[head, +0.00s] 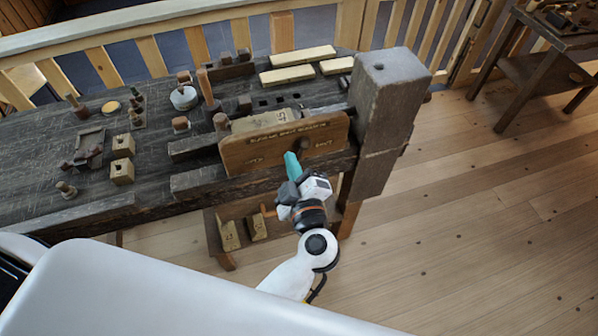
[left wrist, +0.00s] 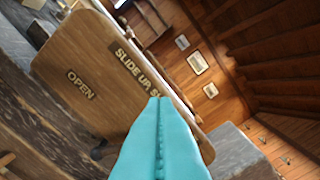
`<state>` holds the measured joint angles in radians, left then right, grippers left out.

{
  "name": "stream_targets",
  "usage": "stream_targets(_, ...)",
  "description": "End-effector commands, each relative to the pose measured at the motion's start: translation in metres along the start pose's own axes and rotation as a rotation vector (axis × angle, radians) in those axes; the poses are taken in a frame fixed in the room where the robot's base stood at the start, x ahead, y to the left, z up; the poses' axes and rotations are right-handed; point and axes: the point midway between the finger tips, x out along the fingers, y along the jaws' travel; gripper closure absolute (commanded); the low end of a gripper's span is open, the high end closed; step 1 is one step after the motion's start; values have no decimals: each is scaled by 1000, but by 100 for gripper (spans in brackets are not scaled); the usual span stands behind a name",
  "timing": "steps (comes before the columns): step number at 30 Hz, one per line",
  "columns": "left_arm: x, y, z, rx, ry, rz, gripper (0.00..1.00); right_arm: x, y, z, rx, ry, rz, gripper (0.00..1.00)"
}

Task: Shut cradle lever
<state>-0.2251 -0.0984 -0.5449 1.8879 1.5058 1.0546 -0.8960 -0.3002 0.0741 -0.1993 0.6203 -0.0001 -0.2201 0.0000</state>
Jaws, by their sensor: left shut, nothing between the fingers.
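A wooden board (head: 245,153) with rounded corners stands upright along the front edge of the workbench. In the left wrist view the board (left wrist: 75,58) is close, with the words OPEN and SLIDE UP readable; the rest of the line is hidden. My left gripper (head: 291,162) has its teal fingers shut and empty, in front of the board near the knob. Its fingertips (left wrist: 159,100) overlap the board's lower right part in the wrist view; I cannot tell whether they touch it. Which part is the cradle lever is unclear.
A thick post (head: 385,105) stands at the board's right end. The dark workbench (head: 55,150) holds wooden blocks, pegs and pale planks (head: 297,57). A slatted railing (head: 235,30) runs behind it. The plank floor (head: 480,220) to the right is clear.

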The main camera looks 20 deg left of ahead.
Motion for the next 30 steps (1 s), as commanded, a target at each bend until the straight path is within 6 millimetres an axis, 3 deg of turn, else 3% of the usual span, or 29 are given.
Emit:
stream_targets(6,44,-2,-3,3,1,-2,100,-14,2,1,1,0,3,48)
stream_targets(15,50,0,-35,1,0,-1,100,-15,-2,0,-2,1,-2,48)
stream_targets(30,50,-2,-41,0,1,1,100,-18,-7,0,-5,2,-8,48)
